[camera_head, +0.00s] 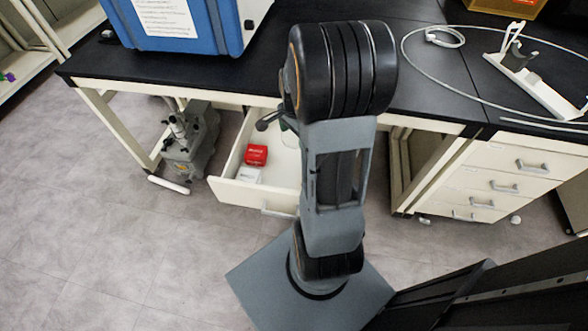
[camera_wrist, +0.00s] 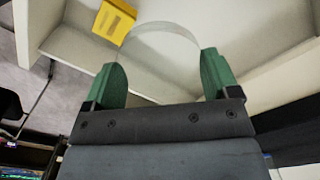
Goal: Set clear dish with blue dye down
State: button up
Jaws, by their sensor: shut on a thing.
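A clear round dish (camera_wrist: 165,42) shows in the wrist view between the two green fingers of my gripper (camera_wrist: 162,72). The fingers are shut on its sides. The dish is nearly see-through, and I cannot make out blue dye in it. It is held over the pale inside of an open drawer (camera_head: 232,194); its height above the drawer floor is hard to tell. In the head view my arm hides most of the gripper, with only a small greenish part showing beside the arm.
A red box (camera_head: 256,155) and a white box (camera_head: 248,175) lie in the drawer. A yellow box (camera_wrist: 114,20) shows in the wrist view. The black bench top (camera_head: 440,80) is above the drawer, with a blue machine (camera_head: 185,30) on it. A grey pump (camera_head: 190,145) stands left.

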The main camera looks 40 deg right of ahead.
jog(key=s+d+f+m+b, duration=0.4)
jog(key=s+f+m+b, duration=0.15)
jog(key=b, duration=0.25)
jog(key=m+b, duration=0.1)
jog(key=b, duration=0.3)
send_over(287, 153)
jog(key=f, duration=0.5)
jog(key=s+f, duration=0.1)
jog(key=f, duration=0.2)
jog(key=shift+f, duration=0.2)
jog(key=shift+w+f, duration=0.35)
jog(key=shift+f, duration=0.15)
jog(key=shift+w+f+b, duration=0.1)
jog(key=shift+f+b, duration=0.4)
jog(key=shift+f, duration=1)
jog(key=shift+f, duration=0.2)
jog(key=o, duration=0.8)
